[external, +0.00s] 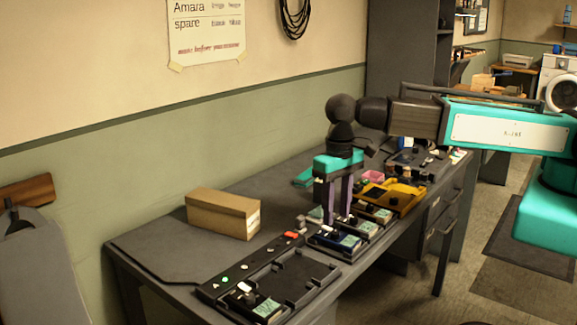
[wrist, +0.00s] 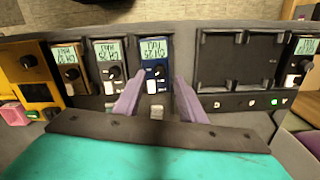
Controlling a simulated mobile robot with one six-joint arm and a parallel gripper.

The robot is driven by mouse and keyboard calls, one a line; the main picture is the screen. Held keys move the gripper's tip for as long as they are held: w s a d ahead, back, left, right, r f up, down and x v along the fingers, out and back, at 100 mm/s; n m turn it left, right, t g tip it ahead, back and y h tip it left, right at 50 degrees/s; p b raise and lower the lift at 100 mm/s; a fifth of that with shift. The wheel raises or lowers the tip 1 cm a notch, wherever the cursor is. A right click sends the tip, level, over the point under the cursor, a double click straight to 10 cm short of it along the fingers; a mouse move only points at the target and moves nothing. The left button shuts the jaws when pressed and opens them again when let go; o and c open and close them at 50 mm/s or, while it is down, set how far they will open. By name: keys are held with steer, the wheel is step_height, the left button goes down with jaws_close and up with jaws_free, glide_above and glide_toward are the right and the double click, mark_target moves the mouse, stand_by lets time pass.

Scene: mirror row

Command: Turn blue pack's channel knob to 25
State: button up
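The blue pack (wrist: 153,48) sits among a row of packs near the middle of the wrist view. It has a pale green label or display with upside-down text, too small for me to read surely, and a black knob (wrist: 158,70). In the external view the blue pack (external: 322,239) lies on the bench under my gripper (external: 337,217). In the wrist view the open fingers (wrist: 159,77) straddle the near part of the pack, close to the knob. I cannot tell whether either finger touches it.
Similar packs (wrist: 110,52) stand close on the left, with a yellow unit (wrist: 38,92) beyond. A black tray with empty bays (wrist: 238,55) lies right, and another pack (wrist: 302,48) sits at its far end. A cardboard box (external: 222,213) stands behind on the bench.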

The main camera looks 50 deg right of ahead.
mark_target(335, 232)
steer(key=shift+f+p, duration=0.4)
steer(key=shift+f, duration=1.8)
jaws_close()
